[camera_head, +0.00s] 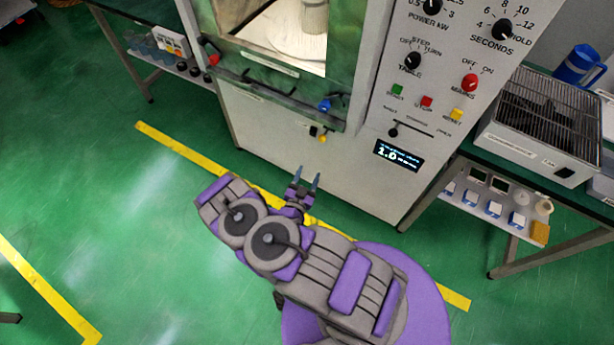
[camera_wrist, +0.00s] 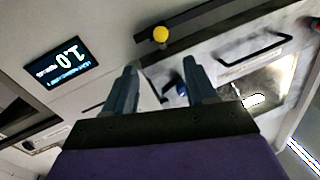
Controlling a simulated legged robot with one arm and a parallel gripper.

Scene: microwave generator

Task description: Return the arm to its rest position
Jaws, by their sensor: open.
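My gripper (camera_head: 307,180) is open and empty, with its two fingers apart, in front of the lower front of the microwave generator (camera_head: 270,150). It also shows in the wrist view (camera_wrist: 160,85), where nothing is between the fingertips. My purple and grey arm is folded over my body in the head view. In the wrist view the generator's front appears turned over, with the lit display (camera_wrist: 62,62) at the left and a yellow knob (camera_wrist: 160,34) beyond the fingers.
The generator has a control panel with knobs, coloured buttons and a display (camera_head: 398,156). A bench at the right holds a grilled box (camera_head: 540,115) and a blue mug (camera_head: 577,66). Another bench stands at the upper left. Green floor with yellow lines (camera_head: 190,158) is clear at the left.

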